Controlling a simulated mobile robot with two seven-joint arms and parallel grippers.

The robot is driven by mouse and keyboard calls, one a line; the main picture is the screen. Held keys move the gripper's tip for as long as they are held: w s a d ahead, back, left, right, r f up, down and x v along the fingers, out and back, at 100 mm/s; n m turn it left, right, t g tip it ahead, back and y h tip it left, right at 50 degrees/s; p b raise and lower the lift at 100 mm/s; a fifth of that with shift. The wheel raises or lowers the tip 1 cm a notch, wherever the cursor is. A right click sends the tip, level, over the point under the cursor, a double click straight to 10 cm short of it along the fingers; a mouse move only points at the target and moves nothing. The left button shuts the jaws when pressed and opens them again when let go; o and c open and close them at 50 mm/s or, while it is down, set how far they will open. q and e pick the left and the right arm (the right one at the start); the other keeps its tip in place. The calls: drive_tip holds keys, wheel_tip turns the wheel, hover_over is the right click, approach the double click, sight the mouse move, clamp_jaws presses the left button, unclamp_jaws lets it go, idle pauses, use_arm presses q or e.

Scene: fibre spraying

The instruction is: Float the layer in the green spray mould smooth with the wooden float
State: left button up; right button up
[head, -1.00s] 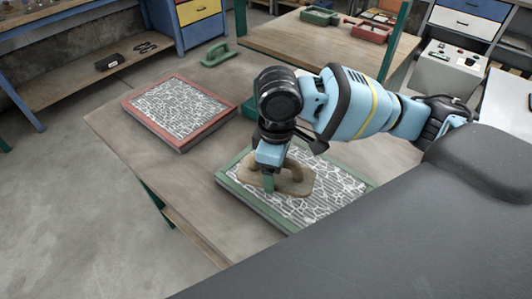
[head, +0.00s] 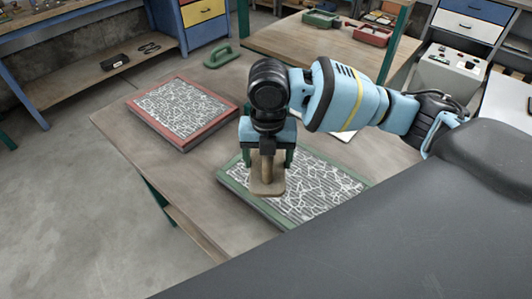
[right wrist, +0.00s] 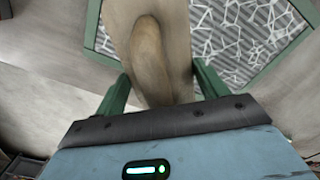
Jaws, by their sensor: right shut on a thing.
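The green spray mould (head: 304,153) lies on the wooden table, filled with a grey layer (head: 318,190) crossed by white fibres. My right gripper (head: 268,160) points down and is shut on the handle of the wooden float (head: 268,188), over the mould's left part. In the right wrist view the float (right wrist: 150,50) sits between the green fingers, with the mould frame (right wrist: 102,42) behind it. Whether the float touches the layer I cannot tell. The float hides part of the layer. My left gripper is not in view.
A red-framed mould (head: 184,144) with a similar fibre layer lies at the table's left. A green handled tool (head: 222,56) lies at its far edge. The wooden table (head: 135,165) is bare around the red-framed mould. Another bench stands behind.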

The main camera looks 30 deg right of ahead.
drive_tip(key=n, duration=0.5)
drive_tip(key=shift+w+r+n, duration=0.25)
drive_tip(key=shift+w+n, duration=0.05)
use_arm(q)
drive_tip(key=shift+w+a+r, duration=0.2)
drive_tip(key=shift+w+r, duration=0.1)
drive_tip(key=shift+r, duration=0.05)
use_arm(e)
drive_tip(key=n, duration=0.4)
drive_tip(key=shift+w+a+r+n, duration=0.1)
drive_tip(key=shift+w+n, duration=0.05)
drive_tip(key=shift+n, duration=0.25)
